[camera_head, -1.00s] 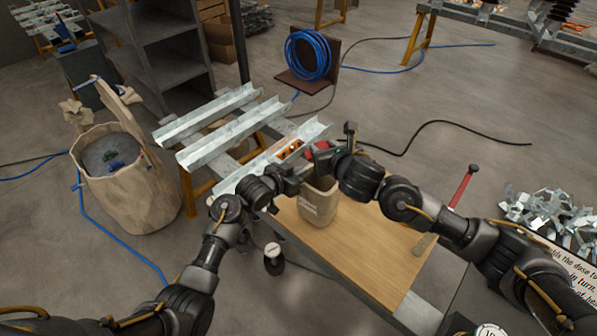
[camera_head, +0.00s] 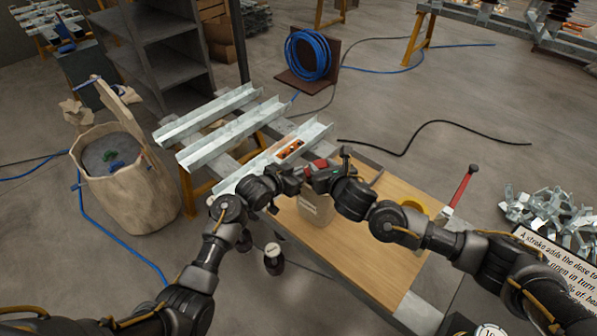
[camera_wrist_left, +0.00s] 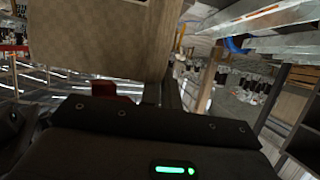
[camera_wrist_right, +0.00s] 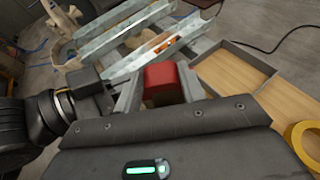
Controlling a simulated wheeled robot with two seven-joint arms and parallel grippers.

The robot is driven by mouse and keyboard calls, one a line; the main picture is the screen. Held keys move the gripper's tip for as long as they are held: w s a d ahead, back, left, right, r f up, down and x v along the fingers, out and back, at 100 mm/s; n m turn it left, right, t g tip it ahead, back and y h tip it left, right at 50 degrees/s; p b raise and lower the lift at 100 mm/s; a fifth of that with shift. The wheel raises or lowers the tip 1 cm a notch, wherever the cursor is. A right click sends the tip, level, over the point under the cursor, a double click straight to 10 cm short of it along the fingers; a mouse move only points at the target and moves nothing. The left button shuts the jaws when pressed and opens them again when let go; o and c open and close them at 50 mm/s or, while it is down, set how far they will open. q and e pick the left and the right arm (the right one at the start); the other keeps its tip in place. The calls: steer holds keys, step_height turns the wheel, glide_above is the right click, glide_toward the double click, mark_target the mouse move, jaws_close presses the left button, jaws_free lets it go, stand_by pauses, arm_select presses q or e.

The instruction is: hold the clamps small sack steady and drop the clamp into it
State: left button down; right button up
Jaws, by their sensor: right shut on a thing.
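The small tan sack (camera_head: 312,214) stands on the wooden tabletop, below and between my grippers. Its mouth is hidden by them in the head view. Its pale cloth fills the top of the left wrist view (camera_wrist_left: 100,35). My left gripper (camera_head: 292,182) is at the sack's upper left; its fingers look close together beside the cloth, but their grip is unclear. My right gripper (camera_head: 320,174) is above the sack, shut on a red block-like piece, seemingly the clamp (camera_wrist_right: 162,80). The red piece also shows in the head view (camera_head: 318,165).
A shallow tray (camera_wrist_right: 232,66) and a yellow ring (camera_head: 414,208) lie on the wooden board (camera_head: 345,265). Galvanised channels (camera_head: 232,135) lie behind, with orange items (camera_head: 291,149) in one. A red-handled tool (camera_head: 462,187) stands at the right. A large sack (camera_head: 125,195) stands left.

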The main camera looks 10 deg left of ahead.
steer(key=shift+f, duration=0.25)
steer(key=o, duration=1.2)
steer(key=shift+s, duration=0.1)
steer(key=v, duration=1.1)
steer(key=shift+s+d+r, duration=0.15)
steer(key=shift+s+d, duration=0.1)
steer(key=shift+s, duration=0.1)
steer(key=shift+c, duration=0.2)
